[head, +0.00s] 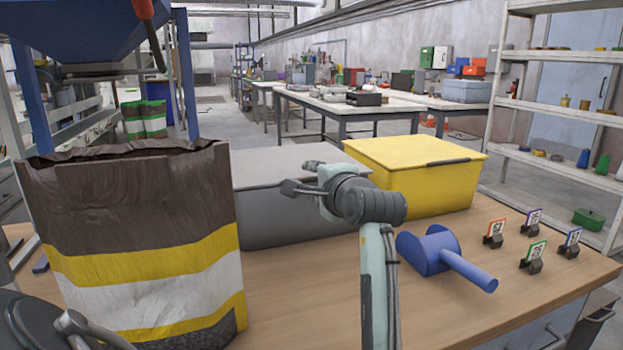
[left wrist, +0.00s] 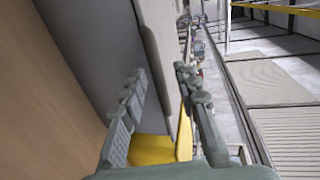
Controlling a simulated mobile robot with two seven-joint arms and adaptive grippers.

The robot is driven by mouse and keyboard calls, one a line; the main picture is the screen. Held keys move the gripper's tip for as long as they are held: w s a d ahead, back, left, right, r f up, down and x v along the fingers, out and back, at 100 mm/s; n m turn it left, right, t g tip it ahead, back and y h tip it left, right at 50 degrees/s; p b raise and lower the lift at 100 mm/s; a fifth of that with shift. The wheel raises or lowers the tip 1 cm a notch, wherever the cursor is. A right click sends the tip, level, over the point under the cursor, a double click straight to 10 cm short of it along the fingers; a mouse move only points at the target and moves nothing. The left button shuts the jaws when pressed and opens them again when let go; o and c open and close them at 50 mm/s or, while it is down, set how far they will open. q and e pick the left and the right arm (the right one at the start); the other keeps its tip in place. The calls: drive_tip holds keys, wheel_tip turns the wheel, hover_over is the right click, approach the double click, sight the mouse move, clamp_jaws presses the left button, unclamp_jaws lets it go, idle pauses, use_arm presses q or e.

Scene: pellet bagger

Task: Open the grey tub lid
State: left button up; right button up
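The grey tub (head: 290,222) stands on the wooden bench behind the paper bag, and its side also shows in the left wrist view (left wrist: 92,45). Its light grey lid (head: 270,163) lies flat on top and looks closed. My left gripper (head: 300,177) is at the lid's front edge, toward its right end. Its fingers are spread and hold nothing. In the left wrist view, the two fingers (left wrist: 163,105) stand apart, with the tub side and lid edge between and beyond them. I cannot tell whether either finger touches the lid. My right gripper is not in view.
A yellow tub (head: 415,180) stands right of the grey tub. A large brown, yellow and white bag (head: 140,240) stands at the left front. A blue scoop (head: 430,250) and several tag stands (head: 533,257) are on the right of the bench (head: 300,300). Clear bench lies in front.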

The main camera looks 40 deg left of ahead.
use_arm(q)
drive_tip(key=shift+w+a, duration=0.15)
drive_tip(key=shift+a, duration=0.15)
clamp_jaws()
idle(0.4)
